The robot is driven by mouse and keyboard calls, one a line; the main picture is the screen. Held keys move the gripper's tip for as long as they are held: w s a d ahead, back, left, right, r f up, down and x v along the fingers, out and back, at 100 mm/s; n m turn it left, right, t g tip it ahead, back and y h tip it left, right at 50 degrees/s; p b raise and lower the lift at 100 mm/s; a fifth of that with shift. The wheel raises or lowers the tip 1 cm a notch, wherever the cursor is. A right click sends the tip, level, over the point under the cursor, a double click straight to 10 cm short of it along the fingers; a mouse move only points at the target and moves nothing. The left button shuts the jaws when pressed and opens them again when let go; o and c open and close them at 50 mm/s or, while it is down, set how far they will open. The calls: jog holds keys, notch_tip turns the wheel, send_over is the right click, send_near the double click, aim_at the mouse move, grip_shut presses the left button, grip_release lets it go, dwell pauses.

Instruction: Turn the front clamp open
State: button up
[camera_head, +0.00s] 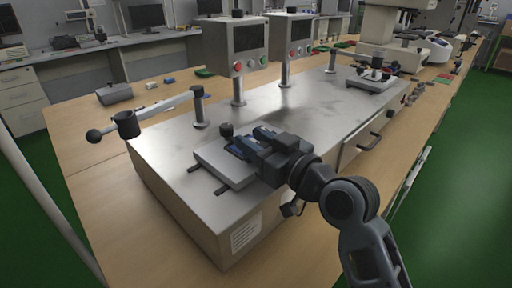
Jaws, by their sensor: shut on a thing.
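The front clamp (226,131) stands on a raised metal plate (215,160) at the near end of a steel test bench (190,190). Its black knob shows just left of my gripper. My gripper (251,140) reaches in from the right, low over the plate, with its fingers pointing left. It is shut on part of the front clamp. The held part and most of the clamp are hidden behind the fingers, so I cannot tell how far the clamp is turned.
A second clamp fixture (372,78) sits at the bench's far end. Two display boxes (238,48) stand on posts along the back edge. A long lever (150,112) with black ends juts out at left. The steel top between the fixtures is mostly clear.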

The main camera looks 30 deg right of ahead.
jog(key=shift+f+n+g+y+b, duration=0.15)
jog(key=shift+n+g+y+b, duration=0.35)
jog(key=shift+n+y+b, duration=0.75)
jog(key=shift+a+n+g+y+b, duration=0.1)
jog(key=shift+n+g+y+b, duration=0.2)
jog(key=shift+y+b, duration=0.55)
jog(key=o, duration=0.9)
jog(key=shift+a, duration=0.1)
jog(key=shift+o, duration=0.2)
jog(key=shift+s, duration=0.1)
jog(key=v, duration=0.7)
jog(key=shift+s+d, duration=0.3)
jog(key=shift+d, duration=0.05)
